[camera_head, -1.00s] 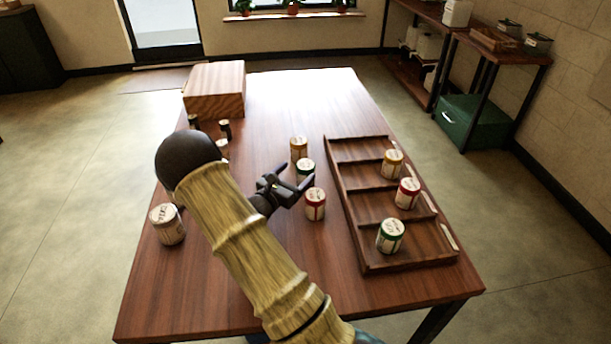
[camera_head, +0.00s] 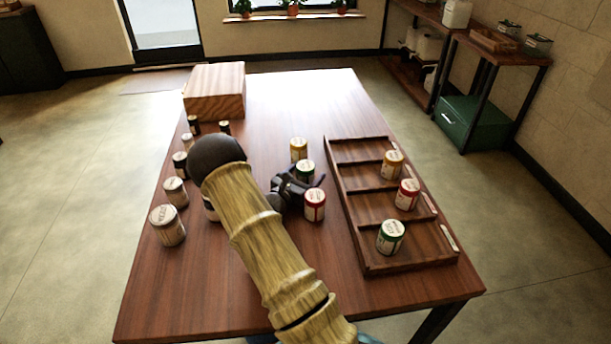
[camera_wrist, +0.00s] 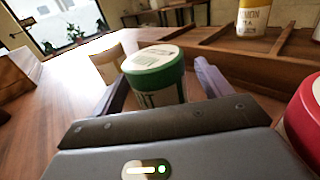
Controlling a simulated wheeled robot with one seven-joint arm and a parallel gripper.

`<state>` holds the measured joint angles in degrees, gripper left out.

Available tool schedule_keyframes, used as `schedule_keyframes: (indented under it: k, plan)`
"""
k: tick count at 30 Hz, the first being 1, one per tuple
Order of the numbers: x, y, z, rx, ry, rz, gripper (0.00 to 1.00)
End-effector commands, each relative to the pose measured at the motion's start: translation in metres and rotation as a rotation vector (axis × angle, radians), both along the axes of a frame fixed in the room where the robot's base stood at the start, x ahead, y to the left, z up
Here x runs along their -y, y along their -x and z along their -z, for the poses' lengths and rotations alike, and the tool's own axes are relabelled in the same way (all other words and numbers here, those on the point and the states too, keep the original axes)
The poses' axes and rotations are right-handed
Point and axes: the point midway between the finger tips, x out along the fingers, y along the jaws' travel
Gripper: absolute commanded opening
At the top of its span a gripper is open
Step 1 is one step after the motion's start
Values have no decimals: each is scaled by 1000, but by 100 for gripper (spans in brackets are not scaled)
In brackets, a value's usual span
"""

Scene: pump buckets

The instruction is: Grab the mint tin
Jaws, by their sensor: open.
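The mint tin is taken to be the green-lidded tin (camera_head: 305,170) standing on the table just left of the wooden tray. In the wrist view this green tin (camera_wrist: 154,76) stands upright between my gripper's two fingers, its label partly hidden, with only a "T" clearly readable. My gripper (camera_head: 307,186) is open, low over the table, with its fingers on either side of the tin. I cannot tell whether they touch it. Another green-lidded tin (camera_head: 390,237) stands in the tray's front compartment.
A red-lidded tin (camera_head: 314,205) stands close beside my gripper, and a yellow-lidded tin (camera_head: 299,149) stands just behind the green one. The divided wooden tray (camera_head: 372,262) holds several tins. Several pale and dark tins line the left side, near a wooden box (camera_head: 214,92).

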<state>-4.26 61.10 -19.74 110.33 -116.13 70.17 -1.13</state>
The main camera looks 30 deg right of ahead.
Motion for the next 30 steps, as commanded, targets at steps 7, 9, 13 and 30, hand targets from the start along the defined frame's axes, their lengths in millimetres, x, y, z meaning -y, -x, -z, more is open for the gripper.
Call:
schedule_keyframes:
  k: [7, 9, 13, 30]
  plan:
    - [18, -8, 0, 0, 0, -1, 77]
    - [18, -8, 0, 0, 0, -1, 77]
    - [17, -8, 0, 0, 0, -1, 77]
    - [17, -8, -1, 1, 1, -1, 26]
